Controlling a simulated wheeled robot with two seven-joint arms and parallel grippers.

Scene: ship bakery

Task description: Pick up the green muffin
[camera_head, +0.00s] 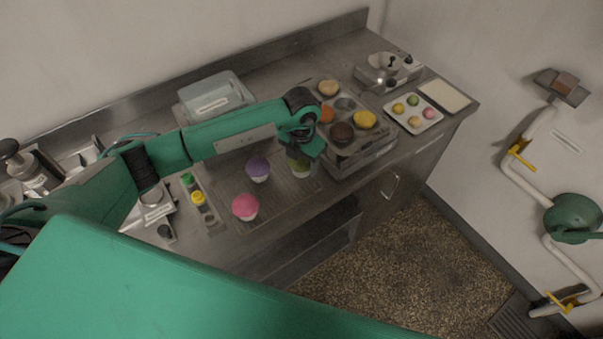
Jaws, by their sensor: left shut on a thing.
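The green muffin (301,170) sits at the right part of a dark mat or rack on the steel counter, in a pale cup. My left gripper (302,154) reaches down over it from above and is shut on it. The wrist and fingers cover the muffin's top, and I cannot tell whether its base touches the mat. My right gripper is not in view.
A purple muffin (258,168) and a pink muffin (245,207) stand on the mat (281,194) to the left. A muffin tin (356,153) with several muffins is close on the right.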

